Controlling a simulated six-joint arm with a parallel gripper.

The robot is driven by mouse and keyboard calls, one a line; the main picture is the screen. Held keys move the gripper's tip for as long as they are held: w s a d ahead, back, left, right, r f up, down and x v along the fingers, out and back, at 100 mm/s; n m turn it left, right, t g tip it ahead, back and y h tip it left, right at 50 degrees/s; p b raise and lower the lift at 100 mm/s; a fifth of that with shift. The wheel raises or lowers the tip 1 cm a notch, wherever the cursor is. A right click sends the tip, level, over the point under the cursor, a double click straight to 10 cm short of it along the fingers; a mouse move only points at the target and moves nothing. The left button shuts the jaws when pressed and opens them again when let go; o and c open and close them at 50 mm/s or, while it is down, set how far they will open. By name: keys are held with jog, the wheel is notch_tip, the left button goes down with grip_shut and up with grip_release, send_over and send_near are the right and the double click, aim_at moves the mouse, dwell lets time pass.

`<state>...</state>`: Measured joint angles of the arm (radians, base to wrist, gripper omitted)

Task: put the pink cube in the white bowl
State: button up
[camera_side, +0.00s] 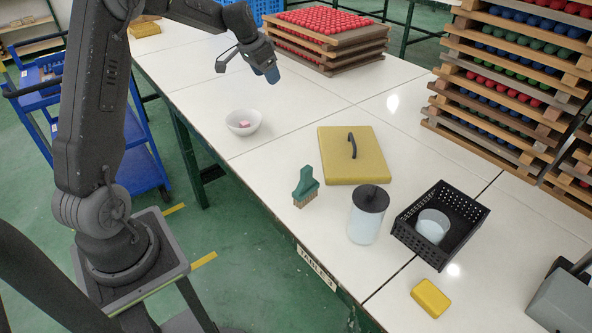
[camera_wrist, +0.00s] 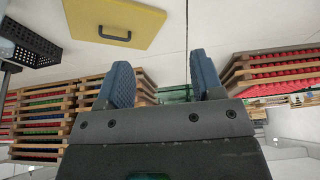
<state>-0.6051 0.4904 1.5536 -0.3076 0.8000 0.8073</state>
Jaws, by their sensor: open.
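The white bowl (camera_side: 249,117) stands on the white table near its left edge in the side view. The pink cube (camera_side: 244,124) lies inside the bowl. My gripper (camera_side: 269,76) is raised above the table, behind the bowl and to its right, apart from it. In the wrist view my gripper (camera_wrist: 160,84) shows two blue fingers spread apart with nothing between them. The bowl and the cube do not show in the wrist view.
A yellow board with a black handle (camera_side: 335,170), a green brush (camera_side: 305,187), a black-lidded jar (camera_side: 366,222), a black basket (camera_side: 405,222) and a yellow block (camera_side: 430,298) are on the table. Stacked trays of red balls (camera_side: 335,50) stand behind my gripper. Table around the bowl is clear.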

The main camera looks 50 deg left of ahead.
jog(key=s+d+r, duration=0.5)
jog(key=s+d, duration=0.1)
jog(key=d, duration=0.4)
jog(key=s+d+r, duration=0.5)
jog(key=s+d, duration=0.1)
jog(key=d, duration=0.3)
jog(key=s+d+f, duration=0.1)
jog(key=s+d, duration=0.3)
jog(key=s, duration=0.4)
jog(key=s+d+f+t, duration=0.1)
jog(key=s+d+f, duration=0.1)
jog(key=s+d, duration=0.3)
jog(key=s, duration=0.3)
jog(key=shift+s+d, duration=0.15)
